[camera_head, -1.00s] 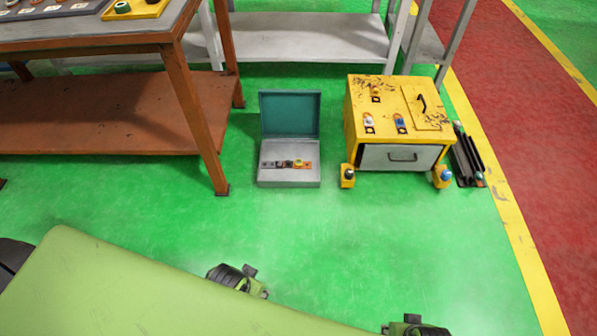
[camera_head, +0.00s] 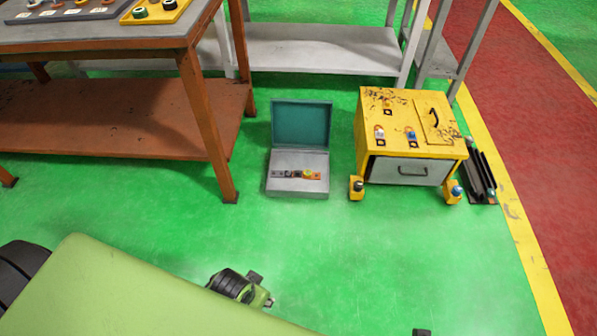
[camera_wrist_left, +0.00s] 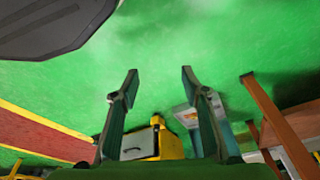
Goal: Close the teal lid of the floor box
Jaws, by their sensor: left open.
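The floor box (camera_head: 272,185) is a grey box on the green floor. Its teal lid (camera_head: 301,122) stands raised at the back edge, open. Several small parts lie in a row on the grey inside. In the left wrist view the floor box (camera_wrist_left: 184,109) shows far off, partly hidden behind a finger. My left gripper (camera_wrist_left: 158,72) is open and empty, its two fingers spread, well away from the box. In the head view, part of my arm shows at the bottom, well in front of the box; no gripper fingers are clear there. My right gripper is not in view.
A yellow cabinet (camera_head: 428,145) with a grey drawer stands right of the box, small yellow blocks at its front corners. A rust-coloured workbench (camera_head: 205,130) is on the left. Dark rails (camera_head: 480,172) lie right of the cabinet. Green floor before the box is clear.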

